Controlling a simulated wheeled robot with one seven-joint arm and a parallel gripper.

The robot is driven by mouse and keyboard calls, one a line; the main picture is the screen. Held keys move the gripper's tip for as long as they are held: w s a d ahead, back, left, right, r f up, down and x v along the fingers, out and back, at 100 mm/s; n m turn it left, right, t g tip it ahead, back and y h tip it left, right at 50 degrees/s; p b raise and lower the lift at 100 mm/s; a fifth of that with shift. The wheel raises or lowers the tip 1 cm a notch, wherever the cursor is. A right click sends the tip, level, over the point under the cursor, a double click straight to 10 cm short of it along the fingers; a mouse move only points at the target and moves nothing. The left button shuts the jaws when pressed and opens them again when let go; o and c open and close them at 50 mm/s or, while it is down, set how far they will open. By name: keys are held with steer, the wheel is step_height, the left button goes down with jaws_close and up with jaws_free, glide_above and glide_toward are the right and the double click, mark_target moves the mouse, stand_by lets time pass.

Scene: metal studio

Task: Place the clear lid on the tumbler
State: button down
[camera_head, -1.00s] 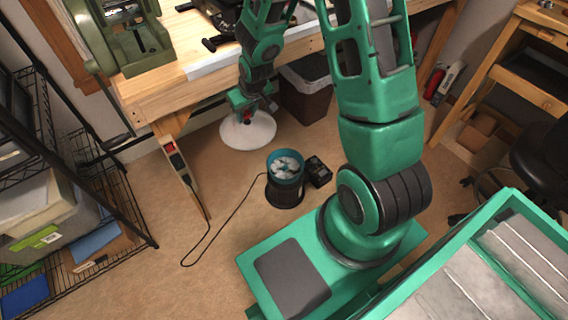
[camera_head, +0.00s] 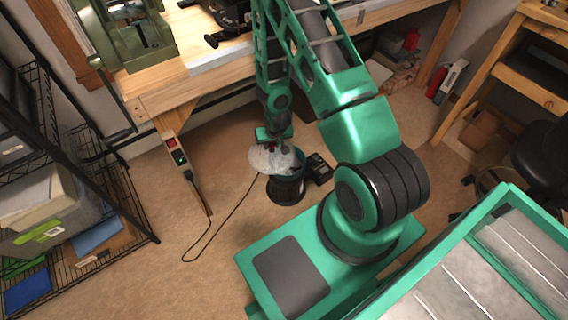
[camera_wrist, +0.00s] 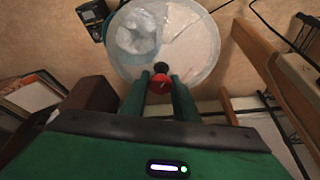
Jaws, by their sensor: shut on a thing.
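The tumbler (camera_head: 286,191) is a dark upright drum with a blue-green upper part, standing on the floor. The clear lid (camera_head: 262,161) is a pale see-through disc, held level in my gripper (camera_head: 274,146). It overlaps the tumbler's top in the head view and sits off to its left; the height gap is hard to judge. In the wrist view the lid (camera_wrist: 193,42) fills the top centre. My gripper (camera_wrist: 163,82) is shut on its red and black knob (camera_wrist: 160,84). The tumbler's pale contents (camera_wrist: 139,33) show through the lid's left part.
A small black box (camera_head: 319,168) stands right beside the tumbler, with a black cord on the floor at left. The wooden workbench (camera_head: 165,100) is behind. A wire shelf (camera_head: 130,205) stands at left.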

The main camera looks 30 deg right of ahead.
mark_target(280, 154)
steer(key=shift+m, duration=0.4)
steer(key=s+f, duration=0.1)
steer(key=f, duration=0.1)
steer(key=d+f, duration=0.1)
steer(key=f, duration=0.1)
steer(key=s+d+f, duration=0.1)
steer(key=f, duration=0.1)
steer(key=shift+s, duration=0.35)
steer(key=shift+w+d+f, duration=0.1)
steer(key=shift+d+f, duration=0.1)
steer(key=shift+w+d+f, duration=1.2)
steer(key=shift+d+f, duration=0.25)
steer(key=shift+f, duration=0.35)
steer(key=shift+w+d+f, duration=1.2)
steer(key=shift+d+f, duration=0.2)
steer(key=shift+f, duration=0.4)
steer(key=shift+w+d+f, duration=1.2)
steer(key=shift+d+f, duration=0.25)
steer(key=shift+f, duration=0.35)
steer(key=c, duration=1.4)
jaws_free()
